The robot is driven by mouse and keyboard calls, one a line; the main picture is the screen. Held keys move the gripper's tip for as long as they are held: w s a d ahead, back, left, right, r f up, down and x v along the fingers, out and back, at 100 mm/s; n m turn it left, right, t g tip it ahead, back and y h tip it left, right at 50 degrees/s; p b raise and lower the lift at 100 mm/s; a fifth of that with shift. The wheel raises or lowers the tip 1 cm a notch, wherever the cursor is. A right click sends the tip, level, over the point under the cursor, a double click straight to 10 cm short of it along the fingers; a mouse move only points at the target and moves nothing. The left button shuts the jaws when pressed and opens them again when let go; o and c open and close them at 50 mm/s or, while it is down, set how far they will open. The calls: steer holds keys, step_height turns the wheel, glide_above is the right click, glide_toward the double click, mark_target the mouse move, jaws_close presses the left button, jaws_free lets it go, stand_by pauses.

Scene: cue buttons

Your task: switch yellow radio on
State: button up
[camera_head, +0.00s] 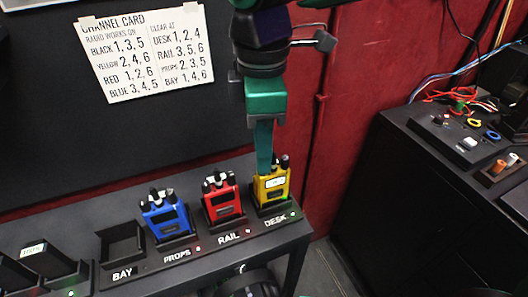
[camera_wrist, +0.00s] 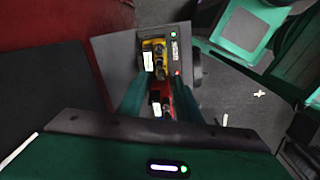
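The yellow radio (camera_head: 272,187) stands upright in the rightmost dock, labelled DESK, with dark knobs on top and a pale display whose text is too small to read. A green light (camera_head: 293,214) shows by that label. My gripper (camera_head: 264,168) points down at the top of the yellow radio; contact cannot be told. In the wrist view the two teal fingers (camera_wrist: 160,80) are apart, with nothing clearly gripped. The yellow radio (camera_wrist: 153,53) shows just beyond the tips and the red radio (camera_wrist: 160,97) between the fingers. The channel card (camera_head: 148,50) lists yellow 2,4,6 and DESK 1,2,4.
The red radio (camera_head: 222,200) stands in RAIL and the blue radio (camera_head: 166,215) in PROPS. The BAY dock (camera_head: 122,244) is empty. A black cabinet (camera_head: 440,190) with cables and buttons stands right.

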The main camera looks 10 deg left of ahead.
step_height(320, 180, up, 8)
stand_by(0.4)
steer(key=shift+r, duration=0.1)
steer(key=n, duration=0.9)
glide_toward(271, 179)
steer(key=f, duration=0.1)
steer(key=a+f, duration=0.1)
steer(key=f, duration=0.3)
steer(key=shift+w+a+f, duration=0.1)
steer(key=shift+w+a, duration=0.2)
jaws_close()
